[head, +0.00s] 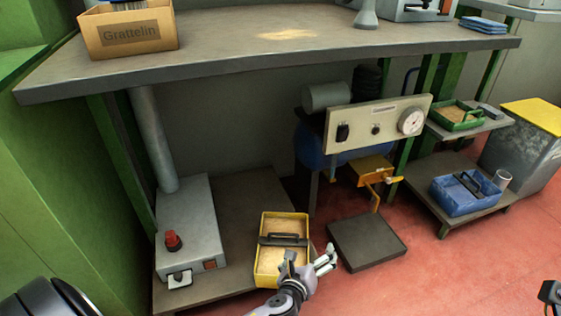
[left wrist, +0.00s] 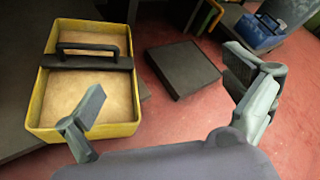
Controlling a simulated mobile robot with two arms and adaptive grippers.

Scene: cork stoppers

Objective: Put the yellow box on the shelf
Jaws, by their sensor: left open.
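The yellow box (head: 262,243) is an open tray with a black handle across it and a light brown fill. It stands on the low dark board under the workbench, and it also shows at the left in the left wrist view (left wrist: 40,107). My left gripper (head: 308,262) is open and empty at the box's near right corner. In the left wrist view its fingers (left wrist: 165,85) are wide apart, one in front of the box's near right part, the other over the red floor. A shelf unit (head: 466,128) stands at the right. A dark part at the bottom right edge may be my right gripper.
A green box (head: 440,116) and a blue box (head: 462,208) stand on the right unit's upper and lower levels. A grey machine with a red button (head: 190,225) is left of the yellow box. The workbench (head: 250,62) overhangs. A dark block (head: 366,243) lies on the floor.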

